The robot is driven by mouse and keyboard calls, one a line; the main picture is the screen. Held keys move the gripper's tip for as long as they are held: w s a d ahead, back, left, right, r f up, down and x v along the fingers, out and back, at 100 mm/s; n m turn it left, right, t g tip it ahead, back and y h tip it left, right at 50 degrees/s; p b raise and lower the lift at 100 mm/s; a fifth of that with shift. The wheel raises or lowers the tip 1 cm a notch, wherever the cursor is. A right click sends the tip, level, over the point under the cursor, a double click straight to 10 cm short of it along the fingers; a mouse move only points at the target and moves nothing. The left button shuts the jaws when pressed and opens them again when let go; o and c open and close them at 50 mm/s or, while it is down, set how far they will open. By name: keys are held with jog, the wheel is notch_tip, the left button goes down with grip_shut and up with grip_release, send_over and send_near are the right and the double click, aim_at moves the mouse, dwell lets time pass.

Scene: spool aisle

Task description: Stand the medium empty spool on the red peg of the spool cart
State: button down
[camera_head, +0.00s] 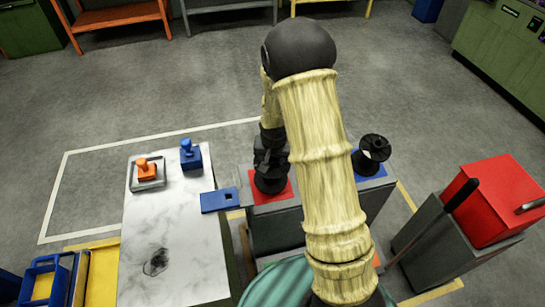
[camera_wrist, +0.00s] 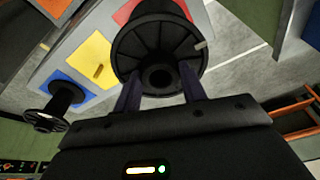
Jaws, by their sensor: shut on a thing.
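My gripper (camera_wrist: 158,72) is shut on a black spool (camera_wrist: 160,32) with a wide ribbed flange and a round centre hole. The spool is over the red square (camera_head: 283,190) of the spool cart, and the red square (camera_wrist: 124,12) also shows behind it in the wrist view. The red peg is hidden by the spool. I cannot tell whether the spool rests on the cart or hangs just above it. My arm hides the middle of the cart (camera_head: 277,232) in the head view. Another black spool (camera_head: 371,152) stands on the blue square.
The yellow square (camera_wrist: 88,57) has a bare peg. A red box (camera_head: 497,200) on a grey cabinet stands to the right.

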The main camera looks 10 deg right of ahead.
jog(key=shift+s+b+x, duration=0.2)
jog(key=shift+b+x, duration=1.1)
jog(key=shift+x, duration=0.6)
jog(key=c, duration=0.7)
grip_release()
jog(key=shift+f, duration=0.15)
jog(key=v, duration=1.7)
jog(key=shift+a+r, duration=0.1)
jog(key=shift+r, duration=0.15)
jog(key=s+r+n+p, duration=0.1)
jog(key=s+p, duration=0.1)
jog(key=s, duration=0.3)
jog(key=s+r+n+p, duration=0.1)
jog(key=s+r+p, duration=0.1)
jog(key=s, duration=0.3)
jog(key=s+r+n+p, duration=0.2)
jog(key=s, duration=0.3)
jog(key=shift+s+d+g, duration=0.15)
jog(key=shift+d+g, duration=0.2)
jog(key=shift+g, duration=0.05)
